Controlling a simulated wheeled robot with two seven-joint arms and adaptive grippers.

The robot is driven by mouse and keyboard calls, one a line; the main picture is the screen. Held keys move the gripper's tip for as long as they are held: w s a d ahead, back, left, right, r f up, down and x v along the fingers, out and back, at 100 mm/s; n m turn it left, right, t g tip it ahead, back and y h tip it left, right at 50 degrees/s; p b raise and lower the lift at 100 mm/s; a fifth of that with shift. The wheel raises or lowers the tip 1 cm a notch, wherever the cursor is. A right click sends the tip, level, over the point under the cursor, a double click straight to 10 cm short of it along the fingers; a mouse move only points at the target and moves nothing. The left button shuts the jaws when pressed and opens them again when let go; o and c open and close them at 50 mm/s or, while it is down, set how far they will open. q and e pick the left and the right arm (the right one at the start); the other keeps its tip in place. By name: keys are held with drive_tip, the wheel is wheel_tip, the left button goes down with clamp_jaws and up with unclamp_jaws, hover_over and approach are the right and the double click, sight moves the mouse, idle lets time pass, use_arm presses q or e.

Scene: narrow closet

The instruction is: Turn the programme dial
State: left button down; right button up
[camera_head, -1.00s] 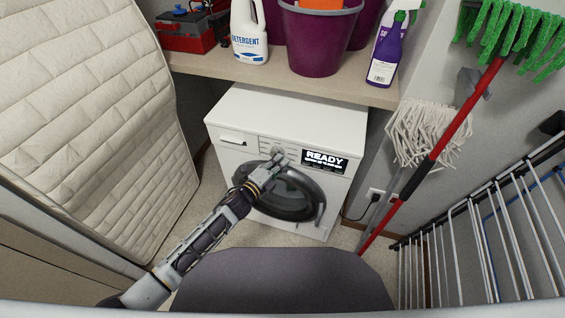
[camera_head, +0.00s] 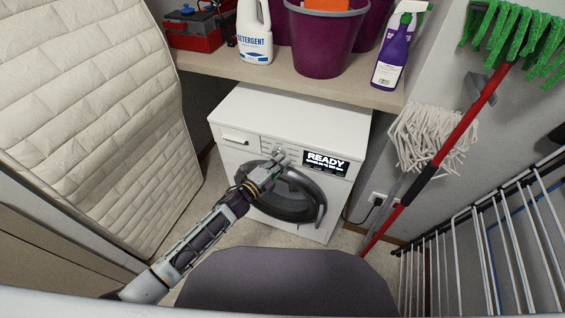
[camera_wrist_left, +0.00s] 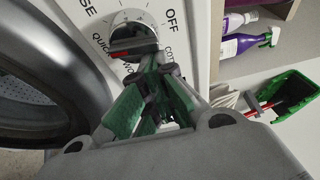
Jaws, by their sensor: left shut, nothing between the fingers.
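The white washing machine (camera_head: 241,113) stands under the shelf, with its round dark door (camera_head: 285,200) closed and a display reading READY (camera_head: 326,162). The programme dial (camera_wrist_left: 133,37) shows in the left wrist view as a dark round knob with a red mark, ringed by printed labels such as OFF and QUICK. My left gripper (camera_head: 279,157) is at the front panel; in the wrist view its fingertips (camera_wrist_left: 150,62) are shut and empty, at the dial's lower edge. I cannot tell whether they touch it. In the head view the gripper hides the dial. My right gripper is not in view.
A shelf (camera_head: 290,75) above the machine holds a detergent bottle (camera_head: 254,40), a purple bucket (camera_head: 322,40) and a spray bottle (camera_head: 388,62). A padded mattress (camera_head: 110,130) leans at the left. Mops (camera_head: 430,140) and a drying rack (camera_head: 480,235) crowd the right.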

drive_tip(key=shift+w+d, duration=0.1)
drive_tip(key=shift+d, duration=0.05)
use_arm(q)
drive_tip(key=shift+a+r+n, duration=0.1)
drive_tip(key=shift+r+n, duration=0.05)
drive_tip(key=shift+n, duration=0.55)
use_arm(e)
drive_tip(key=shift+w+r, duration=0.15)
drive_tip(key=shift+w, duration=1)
use_arm(q)
drive_tip(key=shift+w+a+r+n+t+h+b, duration=0.1)
drive_tip(key=shift+n+t+h+b, duration=0.1)
drive_tip(key=shift+n, duration=0.15)
drive_tip(key=shift+a+r+n+t+h+b, duration=0.1)
drive_tip(key=shift+n+t+b, duration=0.1)
drive_tip(key=shift+n, duration=0.15)
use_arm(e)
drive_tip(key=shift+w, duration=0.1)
